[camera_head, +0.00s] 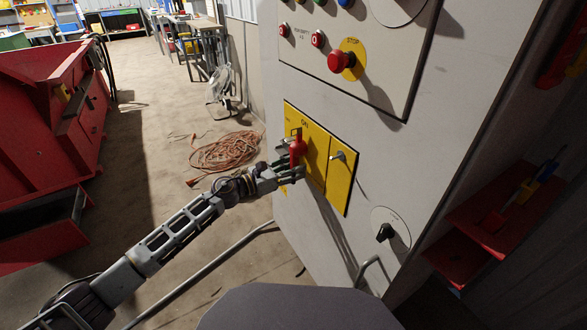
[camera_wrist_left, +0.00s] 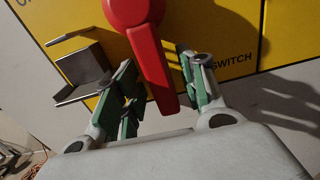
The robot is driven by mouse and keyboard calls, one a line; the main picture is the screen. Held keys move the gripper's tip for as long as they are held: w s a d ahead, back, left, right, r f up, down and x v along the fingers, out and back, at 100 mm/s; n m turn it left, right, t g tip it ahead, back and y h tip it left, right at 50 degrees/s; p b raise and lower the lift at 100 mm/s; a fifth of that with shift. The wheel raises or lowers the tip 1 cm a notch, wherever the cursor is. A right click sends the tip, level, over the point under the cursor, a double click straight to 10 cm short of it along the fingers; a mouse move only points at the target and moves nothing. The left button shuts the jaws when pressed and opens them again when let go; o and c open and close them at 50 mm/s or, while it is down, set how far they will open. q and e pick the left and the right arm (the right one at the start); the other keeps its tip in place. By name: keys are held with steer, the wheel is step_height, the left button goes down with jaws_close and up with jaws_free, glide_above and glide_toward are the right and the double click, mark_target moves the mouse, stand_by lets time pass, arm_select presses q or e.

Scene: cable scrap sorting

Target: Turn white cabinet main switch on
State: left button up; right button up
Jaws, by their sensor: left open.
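The white cabinet (camera_head: 405,135) stands at the right in the head view. Its yellow switch panel (camera_head: 314,170) carries a red main switch handle (camera_head: 297,150). In the left wrist view the red handle (camera_wrist_left: 152,62) hangs down, slightly tilted, from a round hub. My left gripper (camera_head: 290,165) is at the handle. In the wrist view its green-padded fingers (camera_wrist_left: 158,85) are open, one on each side of the handle's lower part, with gaps visible. A metal bracket (camera_wrist_left: 82,72) sits left of the handle. My right gripper is not in view.
A red stop button (camera_head: 341,62) is above the yellow panel, and a black knob (camera_head: 385,232) is below it at the right. An orange cable coil (camera_head: 226,151) lies on the floor. A red cabinet (camera_head: 50,100) stands at the left.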

arm_select(q)
steer(key=v, duration=1.2)
stand_by(0.5)
stand_by(0.6)
